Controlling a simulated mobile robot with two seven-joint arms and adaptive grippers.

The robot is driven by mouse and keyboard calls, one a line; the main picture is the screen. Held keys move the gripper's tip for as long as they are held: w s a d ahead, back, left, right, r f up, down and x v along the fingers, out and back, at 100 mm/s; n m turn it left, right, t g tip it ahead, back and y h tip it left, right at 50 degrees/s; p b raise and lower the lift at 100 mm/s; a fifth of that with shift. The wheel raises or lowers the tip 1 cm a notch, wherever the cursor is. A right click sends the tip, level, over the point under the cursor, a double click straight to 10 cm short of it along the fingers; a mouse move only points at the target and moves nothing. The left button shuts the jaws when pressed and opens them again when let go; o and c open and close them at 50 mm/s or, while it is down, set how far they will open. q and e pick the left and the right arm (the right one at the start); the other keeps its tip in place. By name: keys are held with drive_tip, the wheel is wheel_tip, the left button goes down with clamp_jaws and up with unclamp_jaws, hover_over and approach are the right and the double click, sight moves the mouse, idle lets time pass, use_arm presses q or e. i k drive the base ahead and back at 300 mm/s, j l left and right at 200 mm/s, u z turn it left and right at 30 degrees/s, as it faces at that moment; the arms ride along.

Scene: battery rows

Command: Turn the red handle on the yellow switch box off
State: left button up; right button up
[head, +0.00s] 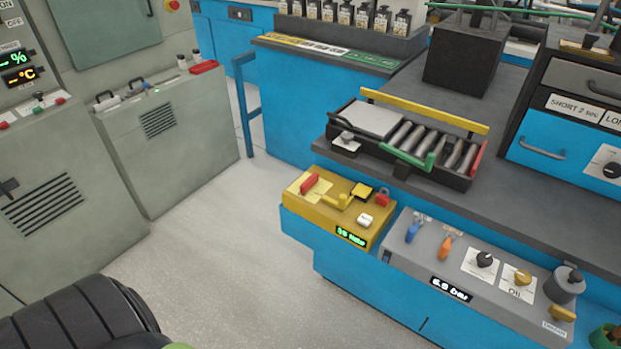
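The yellow switch box (338,222) is mounted on the front of the blue bench in the head view, a little right of the middle. Its red handle (310,184) stands up on a pale plate at the left end of the top. Also on its top are a yellow lever (342,201), a red part (383,198) at the right corner and a white button (366,220). A green lit display is on its front face. Neither of my grippers is in view.
A grey panel (455,262) with blue and orange levers and knobs adjoins the box on the right. A roller tray (362,157) sits on the bench behind. Grey cabinets (165,135) stand left. Clear floor (215,230) lies left of the box. A black ribbed part fills the lower left.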

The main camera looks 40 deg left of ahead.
sight(310, 181)
drive_tip(key=j+u, duration=0.7)
drive_tip(key=u, duration=0.25)
